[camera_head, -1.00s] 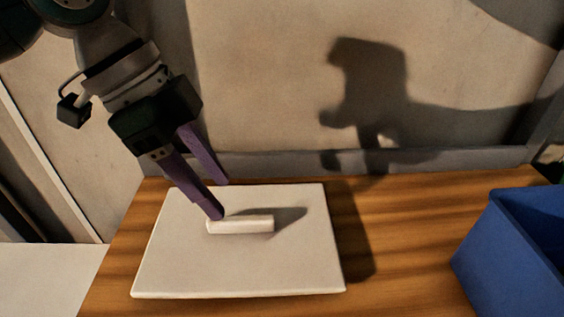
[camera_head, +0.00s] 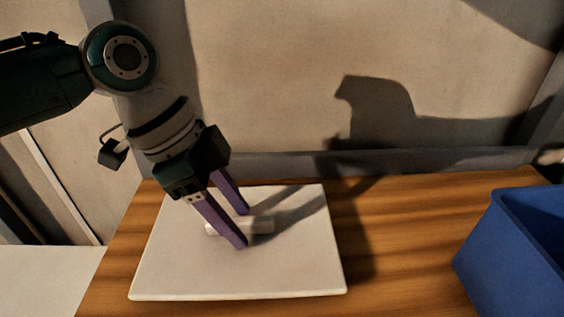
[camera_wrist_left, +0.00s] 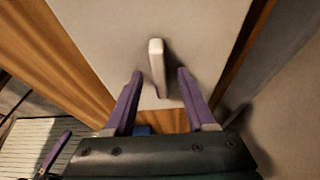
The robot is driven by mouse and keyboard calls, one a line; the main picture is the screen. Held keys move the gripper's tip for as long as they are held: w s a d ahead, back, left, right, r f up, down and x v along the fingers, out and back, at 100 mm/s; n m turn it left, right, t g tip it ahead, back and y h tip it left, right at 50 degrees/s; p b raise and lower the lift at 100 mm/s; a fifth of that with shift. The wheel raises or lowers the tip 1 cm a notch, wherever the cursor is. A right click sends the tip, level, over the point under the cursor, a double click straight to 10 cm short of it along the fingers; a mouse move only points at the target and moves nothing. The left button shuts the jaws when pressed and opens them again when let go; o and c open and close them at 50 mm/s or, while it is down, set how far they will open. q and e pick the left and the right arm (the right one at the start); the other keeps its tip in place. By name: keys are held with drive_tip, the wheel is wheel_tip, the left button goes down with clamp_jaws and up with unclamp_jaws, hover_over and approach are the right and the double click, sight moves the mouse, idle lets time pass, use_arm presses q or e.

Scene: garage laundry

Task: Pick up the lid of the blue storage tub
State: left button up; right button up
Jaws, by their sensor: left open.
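The lid (camera_head: 180,265) is a flat white slab lying on the wooden top, with a raised white bar handle (camera_head: 213,228) in its middle. My left gripper (camera_head: 242,229) is open over the lid, its two purple fingers on either side of the handle. In the left wrist view the handle (camera_wrist_left: 157,62) lies in line with the gap between the fingers (camera_wrist_left: 160,73). Contact cannot be made out. The blue storage tub (camera_head: 515,255) stands at the right, cut off by the frame. A purple finger, seemingly my right gripper's (camera_wrist_left: 56,152), shows low in the left wrist view.
The wooden top (camera_head: 400,245) is bare between the lid and the tub. A pale wall (camera_head: 270,80) with a grey ledge (camera_head: 440,160) rises close behind it. A white surface (camera_head: 45,280) is at the lower left.

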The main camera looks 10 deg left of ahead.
use_arm(q)
drive_tip(key=shift+f, duration=0.15)
clamp_jaws()
idle(0.5)
